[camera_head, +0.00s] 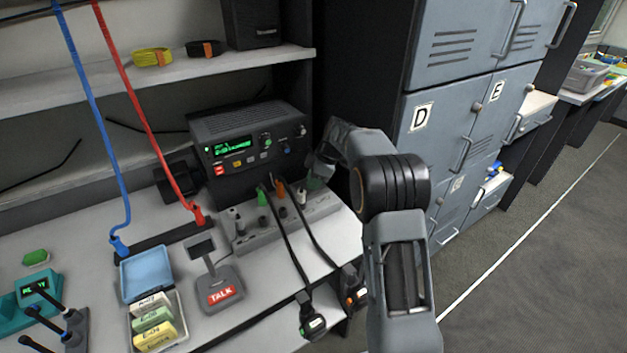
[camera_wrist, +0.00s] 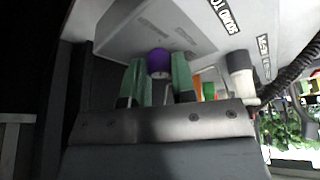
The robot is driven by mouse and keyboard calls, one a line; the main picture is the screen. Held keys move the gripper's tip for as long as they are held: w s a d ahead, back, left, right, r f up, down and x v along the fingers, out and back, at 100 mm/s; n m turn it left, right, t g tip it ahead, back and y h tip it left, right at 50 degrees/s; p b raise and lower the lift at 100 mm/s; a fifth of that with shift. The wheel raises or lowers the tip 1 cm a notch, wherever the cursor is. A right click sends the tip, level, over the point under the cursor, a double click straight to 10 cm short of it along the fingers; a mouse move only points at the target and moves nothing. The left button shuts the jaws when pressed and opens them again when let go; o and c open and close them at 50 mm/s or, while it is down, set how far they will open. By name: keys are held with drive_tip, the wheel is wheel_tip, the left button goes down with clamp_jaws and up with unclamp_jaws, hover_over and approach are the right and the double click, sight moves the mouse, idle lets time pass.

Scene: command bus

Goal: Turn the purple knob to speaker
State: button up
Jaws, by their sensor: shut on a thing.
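The purple knob (camera_wrist: 159,62) shows in the wrist view, on a grey box (camera_wrist: 140,30) with upside-down lettering, partly unreadable. My gripper (camera_wrist: 160,72) has one greenish finger on each side of the knob and is shut on it. The knob's pointer and setting cannot be read. In the head view my gripper (camera_head: 316,178) reaches down at the right end of a grey connector block (camera_head: 325,208) on the desk, and the knob is hidden there.
A radio (camera_head: 250,135) with a green display stands just behind and left of my gripper. Black cables (camera_head: 290,245) with green and orange plugs run from the block. A talk microphone (camera_head: 220,290) stands in front. Grey lockers (camera_head: 450,125) are at the right.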

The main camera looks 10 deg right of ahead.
drive_tip(key=o, duration=0.9)
drive_tip(key=p+v, duration=0.1)
drive_tip(key=v, duration=1.1)
drive_tip(key=shift+a, duration=0.1)
